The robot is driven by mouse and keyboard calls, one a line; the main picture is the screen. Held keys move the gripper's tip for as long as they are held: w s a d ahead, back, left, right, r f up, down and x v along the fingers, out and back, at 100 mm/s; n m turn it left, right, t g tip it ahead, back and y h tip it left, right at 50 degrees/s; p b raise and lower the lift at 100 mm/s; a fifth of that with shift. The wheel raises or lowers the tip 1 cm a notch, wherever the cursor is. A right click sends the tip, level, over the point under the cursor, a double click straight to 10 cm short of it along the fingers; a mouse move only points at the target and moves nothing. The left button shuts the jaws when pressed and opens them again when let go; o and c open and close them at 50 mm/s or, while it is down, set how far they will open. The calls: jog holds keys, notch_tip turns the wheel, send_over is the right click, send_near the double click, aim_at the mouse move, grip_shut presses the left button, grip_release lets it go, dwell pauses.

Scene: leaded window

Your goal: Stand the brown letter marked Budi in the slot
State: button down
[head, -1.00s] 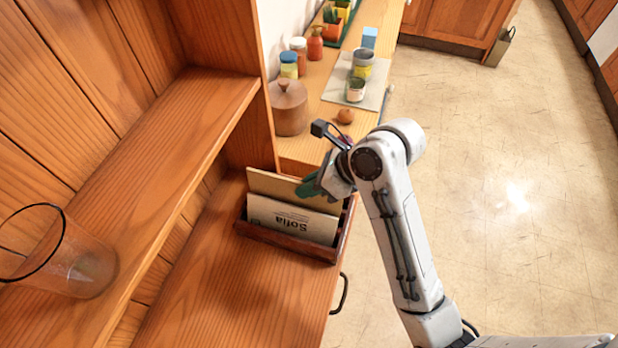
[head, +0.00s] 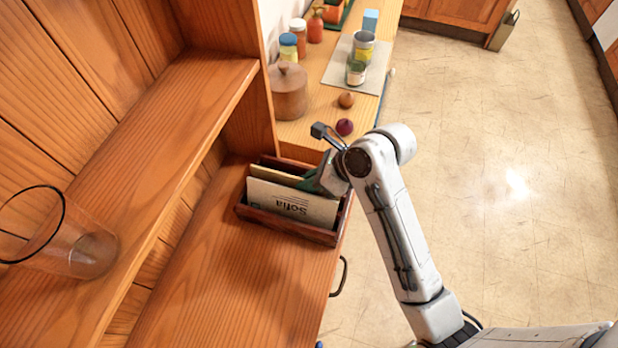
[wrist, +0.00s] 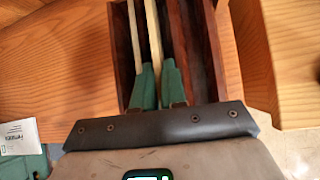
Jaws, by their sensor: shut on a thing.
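A tan-brown letter (head: 275,172) stands upright in a dark wooden letter box (head: 285,228), behind a white letter marked Sofia (head: 292,203). No name shows on the tan letter, so I cannot read Budi on it. My gripper (head: 312,184) is at the right end of the box. In the wrist view its green fingers (wrist: 158,86) are shut on the edge of the tan letter (wrist: 154,30). The Sofia letter (wrist: 134,45) is beside it on the left, and a dark divider (wrist: 180,45) is on its right. The letter's lower edge is hidden in the box.
The box sits on a wooden shelf near its right edge. A glass (head: 70,245) stands on the upper ledge at left. Behind, the counter holds a wooden pot (head: 288,92), jars, an onion (head: 346,100) and a dark red ball (head: 344,127). A white paper (wrist: 18,138) lies lower left.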

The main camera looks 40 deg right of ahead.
jog(key=c, duration=1.1)
grip_release()
jog(key=v, duration=1.1)
jog(key=shift+f, duration=0.1)
